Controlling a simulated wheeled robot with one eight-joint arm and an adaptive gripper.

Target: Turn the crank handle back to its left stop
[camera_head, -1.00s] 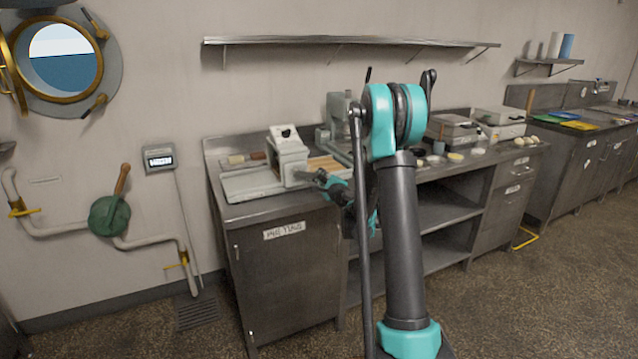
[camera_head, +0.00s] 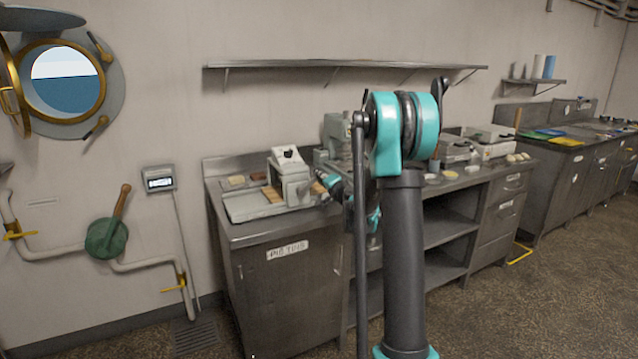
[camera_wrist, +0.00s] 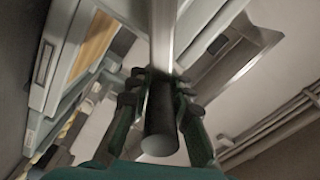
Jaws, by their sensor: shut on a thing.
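The crank handle's dark round grip (camera_wrist: 160,125) sits between the fingers of my gripper (camera_wrist: 155,82) in the wrist view, with a bright metal bar running up from it. My gripper is shut on the grip. In the head view my gripper (camera_head: 322,176) is at the right side of the pale grey machine (camera_head: 291,183) on the counter. The handle is too small and too covered there to make out its angle. A wooden board (camera_head: 272,195) shows on the machine's flat bed, left of its upright housing, and more wood shows to the right.
The machine stands on a steel counter (camera_head: 275,232). Scales or boxes and small items lie farther right on the counter. A wall shelf (camera_head: 350,65) runs above. A green valve (camera_head: 107,238) with pipes is on the left wall. Floor is open at right.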

